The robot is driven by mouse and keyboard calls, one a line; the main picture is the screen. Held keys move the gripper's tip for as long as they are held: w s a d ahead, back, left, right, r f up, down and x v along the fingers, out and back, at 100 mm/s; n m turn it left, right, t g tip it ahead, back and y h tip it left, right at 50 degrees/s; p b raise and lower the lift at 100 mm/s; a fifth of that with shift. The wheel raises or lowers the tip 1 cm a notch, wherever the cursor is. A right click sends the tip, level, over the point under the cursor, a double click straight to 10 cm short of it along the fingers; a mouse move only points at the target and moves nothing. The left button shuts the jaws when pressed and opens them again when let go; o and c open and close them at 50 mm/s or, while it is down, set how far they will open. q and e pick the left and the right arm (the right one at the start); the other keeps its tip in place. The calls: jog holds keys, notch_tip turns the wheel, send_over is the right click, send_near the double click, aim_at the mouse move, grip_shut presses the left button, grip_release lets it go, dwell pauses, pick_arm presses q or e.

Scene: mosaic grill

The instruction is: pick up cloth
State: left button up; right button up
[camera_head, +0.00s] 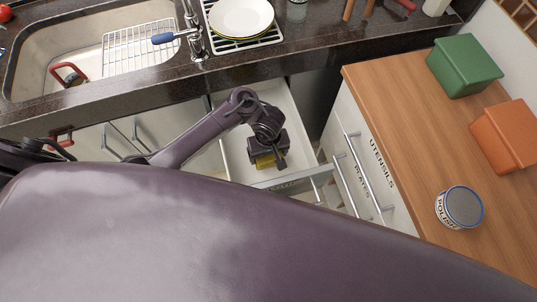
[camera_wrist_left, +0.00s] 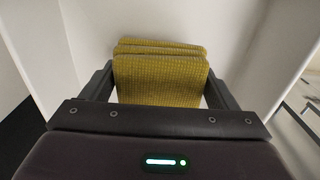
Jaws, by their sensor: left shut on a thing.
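A folded yellow cloth (camera_wrist_left: 160,80) with a woven texture is between the two fingers of my left gripper (camera_wrist_left: 160,92) in the left wrist view. In the head view my left gripper (camera_head: 266,160) is over an open white drawer (camera_head: 235,158), and a small part of the cloth (camera_head: 265,161) shows under it. The gripper is shut on the cloth. White drawer walls stand around it; I cannot tell whether the cloth is clear of the drawer floor. My right gripper is not in view.
A wooden counter (camera_head: 400,110) at the right holds a green box (camera_head: 463,66), an orange box (camera_head: 505,137) and a polish can (camera_head: 460,207). Drawers (camera_head: 360,165) with metal handles are close at right. A sink (camera_head: 40,75) and a plate rack (camera_head: 240,42) lie behind.

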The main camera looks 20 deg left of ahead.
pick_arm(q)
notch_tip(320, 180, up, 16)
jog(key=p, duration=1.1)
jog(key=shift+p, duration=0.3)
